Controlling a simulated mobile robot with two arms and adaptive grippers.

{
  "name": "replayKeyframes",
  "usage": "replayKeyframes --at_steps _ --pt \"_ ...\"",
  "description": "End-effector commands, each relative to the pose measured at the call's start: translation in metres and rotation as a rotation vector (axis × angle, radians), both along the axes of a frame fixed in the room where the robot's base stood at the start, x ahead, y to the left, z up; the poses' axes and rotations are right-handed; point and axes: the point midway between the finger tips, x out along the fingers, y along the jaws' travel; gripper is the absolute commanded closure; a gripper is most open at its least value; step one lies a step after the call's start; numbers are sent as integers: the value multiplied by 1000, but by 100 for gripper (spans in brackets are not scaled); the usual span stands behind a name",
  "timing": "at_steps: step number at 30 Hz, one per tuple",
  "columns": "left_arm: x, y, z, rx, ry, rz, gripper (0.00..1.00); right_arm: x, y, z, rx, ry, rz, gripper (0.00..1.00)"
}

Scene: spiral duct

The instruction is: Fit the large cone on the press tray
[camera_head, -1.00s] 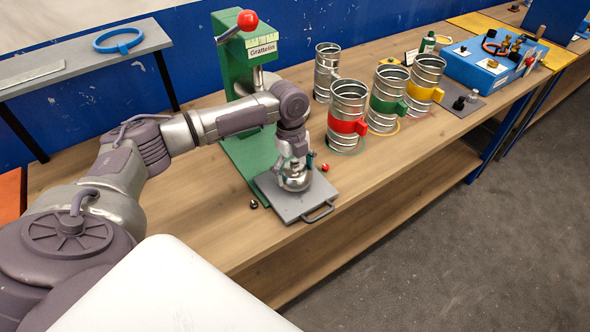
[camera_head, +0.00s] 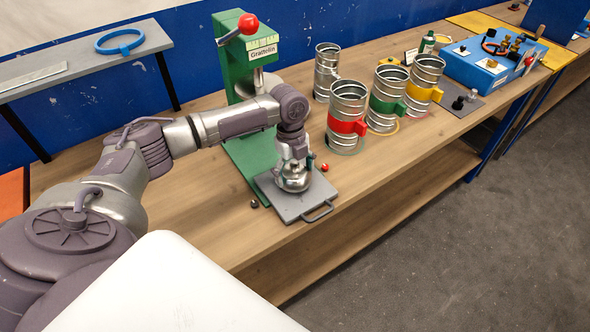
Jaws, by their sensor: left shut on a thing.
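The press tray (camera_head: 286,207) is a flat grey plate with a handle at its front. It lies on the bench at the foot of the green press (camera_head: 246,155). My left gripper (camera_head: 294,172) points down over the tray and is shut on a silvery metal cone (camera_head: 294,182). The cone is over the middle of the tray; whether its base touches the tray I cannot tell. The fingers partly hide its top. My right gripper does not show.
Several metal duct pieces with red (camera_head: 347,126), green (camera_head: 387,104) and yellow (camera_head: 424,92) bands stand right of the tray. A small red ball (camera_head: 325,167) and a dark ball (camera_head: 254,203) lie near the tray. A blue box (camera_head: 490,62) is farther right.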

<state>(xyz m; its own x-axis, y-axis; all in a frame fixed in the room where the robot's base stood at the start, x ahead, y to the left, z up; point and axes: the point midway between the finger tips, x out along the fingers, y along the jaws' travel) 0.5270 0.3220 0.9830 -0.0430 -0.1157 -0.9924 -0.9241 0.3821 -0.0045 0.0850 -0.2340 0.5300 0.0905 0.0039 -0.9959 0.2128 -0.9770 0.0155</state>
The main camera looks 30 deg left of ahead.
Motion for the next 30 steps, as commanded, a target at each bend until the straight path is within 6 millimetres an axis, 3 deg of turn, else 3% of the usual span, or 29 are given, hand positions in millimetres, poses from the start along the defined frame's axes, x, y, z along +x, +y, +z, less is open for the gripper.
replayKeyframes --at_steps 14,16,30 --pt "1 0 -1 -1 -3 0 78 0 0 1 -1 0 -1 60" --pt "1 0 -2 -1 -3 0 87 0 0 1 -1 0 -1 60" --pt "-1 -1 -11 -1 3 -2 88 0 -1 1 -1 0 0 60"
